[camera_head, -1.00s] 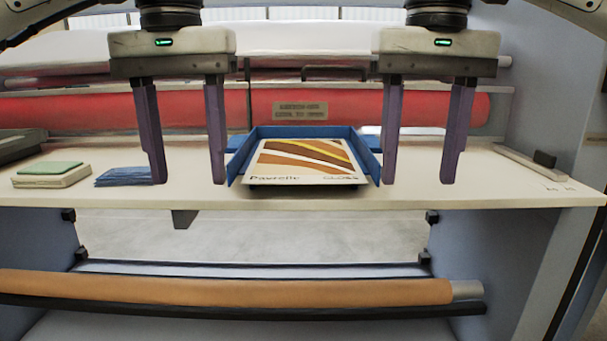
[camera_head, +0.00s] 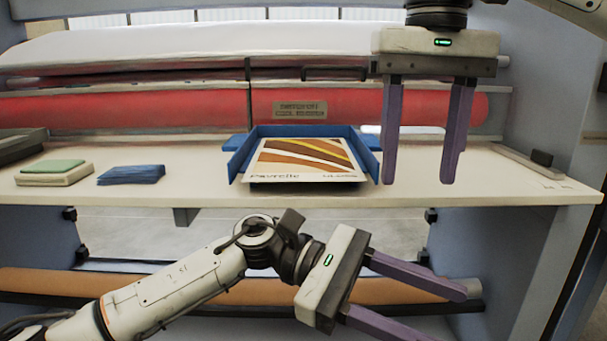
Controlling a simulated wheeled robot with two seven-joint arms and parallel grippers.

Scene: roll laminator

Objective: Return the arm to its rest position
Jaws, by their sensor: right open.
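My right gripper (camera_head: 422,184) hangs from the top right with its two purple fingers apart and nothing between them. It is in front of the table, just right of the blue tray. My left arm comes in from the lower left, and its gripper (camera_head: 428,315) is low in front of the table, pointing right and slightly down. Its two purple fingers are spread with a gap and nothing shows between them. The lower finger is partly cut off by the bottom edge of the picture.
A blue tray (camera_head: 236,167) on the white table (camera_head: 200,190) holds a printed board (camera_head: 303,160). A blue cloth stack (camera_head: 131,174) and a green-topped block (camera_head: 54,172) lie at left. Red rollers (camera_head: 150,108) run behind. A tan roll (camera_head: 60,283) lies below the table, behind my left arm.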

